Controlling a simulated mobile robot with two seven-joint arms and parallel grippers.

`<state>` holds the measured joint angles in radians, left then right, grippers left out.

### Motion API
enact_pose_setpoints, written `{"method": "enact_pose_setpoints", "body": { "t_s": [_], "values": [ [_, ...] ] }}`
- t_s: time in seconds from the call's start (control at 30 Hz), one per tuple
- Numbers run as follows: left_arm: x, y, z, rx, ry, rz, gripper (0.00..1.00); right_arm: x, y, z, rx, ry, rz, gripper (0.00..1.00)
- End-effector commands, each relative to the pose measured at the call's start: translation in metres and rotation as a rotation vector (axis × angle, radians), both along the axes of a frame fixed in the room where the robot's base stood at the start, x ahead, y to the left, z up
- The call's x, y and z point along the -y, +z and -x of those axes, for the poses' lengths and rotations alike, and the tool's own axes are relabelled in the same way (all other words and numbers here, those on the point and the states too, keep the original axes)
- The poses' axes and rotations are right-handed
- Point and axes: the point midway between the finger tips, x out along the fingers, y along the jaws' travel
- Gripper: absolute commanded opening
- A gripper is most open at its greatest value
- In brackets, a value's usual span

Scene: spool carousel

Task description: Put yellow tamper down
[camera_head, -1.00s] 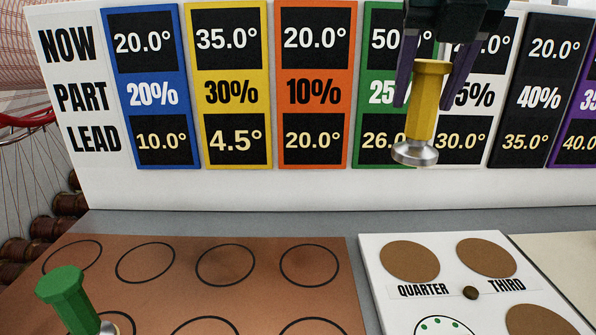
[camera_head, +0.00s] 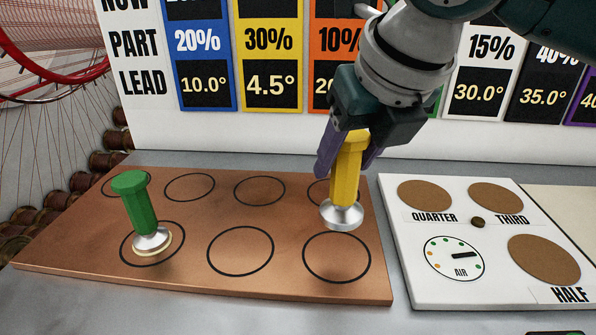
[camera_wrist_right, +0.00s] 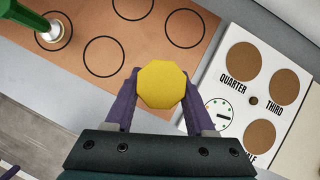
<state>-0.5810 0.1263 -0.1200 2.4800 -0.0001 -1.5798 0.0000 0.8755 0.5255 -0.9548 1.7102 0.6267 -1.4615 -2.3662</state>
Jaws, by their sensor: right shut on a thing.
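The yellow tamper (camera_head: 345,177) has a faceted yellow handle and a round silver foot. My right gripper (camera_head: 345,155) is shut on its handle and holds it upright over the right part of the copper-brown board (camera_head: 210,283). The foot appears above the board, between the back right and front right circles; its exact height is hard to tell. In the right wrist view the handle's yellow top (camera_wrist_right: 168,85) sits between the purple fingers. A green tamper (camera_head: 138,210) stands in the front left circle. My left gripper is not in view.
The board has two rows of black circles, mostly empty. A white panel (camera_head: 415,283) with brown discs and an AIR dial (camera_head: 455,258) lies right of it. An upright chart (camera_head: 270,65) with coloured columns stands behind. Spools (camera_head: 110,160) are at the left.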

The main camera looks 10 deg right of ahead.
Motion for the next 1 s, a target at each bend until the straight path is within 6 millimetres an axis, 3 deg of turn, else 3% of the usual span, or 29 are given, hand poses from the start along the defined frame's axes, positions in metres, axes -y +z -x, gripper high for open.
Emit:
{"method": "enact_pose_setpoints", "body": {
  "t_s": [0.03, 0.27, 0.5, 0.9, 0.93, 1.0],
  "values": [
    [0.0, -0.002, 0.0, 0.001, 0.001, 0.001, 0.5, 0.0, -0.012, 0.001, -0.003, -0.001, 0.0, 0.0],
    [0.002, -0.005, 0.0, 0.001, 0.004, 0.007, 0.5, 0.0, -0.034, 0.0, 0.0, -0.001, 0.0, 0.0],
    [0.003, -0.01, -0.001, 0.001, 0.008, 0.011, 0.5, 0.0, -0.068, 0.0, 0.0, 0.0, -0.001, 0.0],
    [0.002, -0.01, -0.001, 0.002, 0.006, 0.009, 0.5, 0.0, -0.073, 0.0, 0.002, -0.001, -0.001, 0.0],
    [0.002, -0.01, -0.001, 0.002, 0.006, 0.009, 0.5, 0.0, -0.073, 0.0, 0.001, -0.001, -0.001, 0.56],
    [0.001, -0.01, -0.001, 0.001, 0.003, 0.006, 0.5, 0.0, -0.073, 0.0, 0.001, -0.001, -0.001, 0.64]
  ]
}}
